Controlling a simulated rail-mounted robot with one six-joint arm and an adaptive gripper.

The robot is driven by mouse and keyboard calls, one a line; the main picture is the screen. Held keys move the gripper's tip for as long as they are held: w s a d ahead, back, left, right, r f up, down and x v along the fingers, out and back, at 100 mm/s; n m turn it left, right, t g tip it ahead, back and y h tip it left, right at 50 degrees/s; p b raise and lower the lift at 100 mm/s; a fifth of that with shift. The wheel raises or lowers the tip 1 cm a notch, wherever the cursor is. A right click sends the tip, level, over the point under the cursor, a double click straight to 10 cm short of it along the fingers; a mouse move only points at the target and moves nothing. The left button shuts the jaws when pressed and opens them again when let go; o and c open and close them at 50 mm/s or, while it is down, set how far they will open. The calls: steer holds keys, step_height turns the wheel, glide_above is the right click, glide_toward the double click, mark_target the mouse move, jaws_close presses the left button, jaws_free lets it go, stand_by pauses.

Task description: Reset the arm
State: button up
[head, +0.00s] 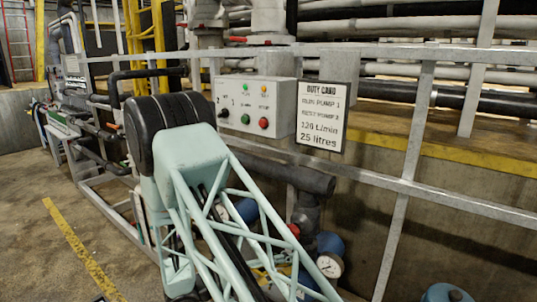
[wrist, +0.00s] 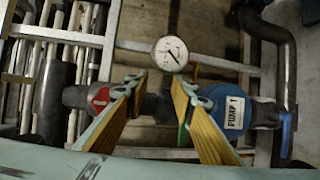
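My gripper (wrist: 160,82) shows in the wrist view with its two yellow-brown padded fingers spread apart. It is open and I see nothing held between them. Beyond the fingers runs a dark pipe, with a red-marked fitting (wrist: 100,97) on the left and a blue pump (wrist: 232,108) with a white label on the right. The fingers partly cover this pipework; I cannot tell how far off it is. In the head view my pale green lattice arm fills the lower middle, and the gripper itself cannot be made out.
A round gauge (wrist: 170,54) sits above the pipe; a gauge (head: 330,265) also shows in the head view. A control box (head: 254,107) and a duty card (head: 322,116) hang on the grey railing (head: 450,202). Open floor (head: 40,220) with a yellow line lies at left.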

steer(key=s+d+r+m+g+y, duration=0.55)
steer(key=s+d+r+g, duration=0.35)
steer(key=s+d+r, duration=1.15)
steer(key=s+a+r+t+y, duration=0.2)
steer(key=s+r+y, duration=0.2)
steer(key=s, duration=0.6)
steer(key=s+a+r+t+y, duration=0.3)
steer(key=s+r+y, duration=0.2)
steer(key=s, duration=0.6)
steer(key=shift+s+a+r+t, duration=0.25)
steer(key=shift+a+r+t, duration=0.1)
steer(key=shift+r, duration=0.7)
steer(key=shift+m, duration=0.25)
stand_by(0.8)
